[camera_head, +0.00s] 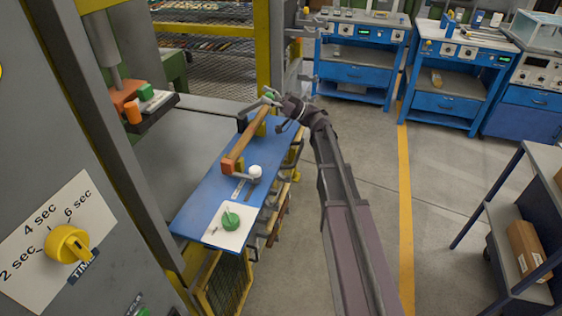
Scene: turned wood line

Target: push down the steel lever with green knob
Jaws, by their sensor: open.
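The green knob (269,97) sits at the far end of the blue panel (203,198), at the end of a grey steel lever that is only partly visible. My gripper (279,107) is open and right beside the knob, at its right. Its fingers overlap the lever in this view, so I cannot tell whether they touch it. My arm reaches up from the bottom of the picture.
A wooden bar (243,140) lies along the panel. Nearer are a white knob (256,171) on a lever and a green dial (231,219) on a white plate. A grey machine with a yellow timer dial (67,243) stands left.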

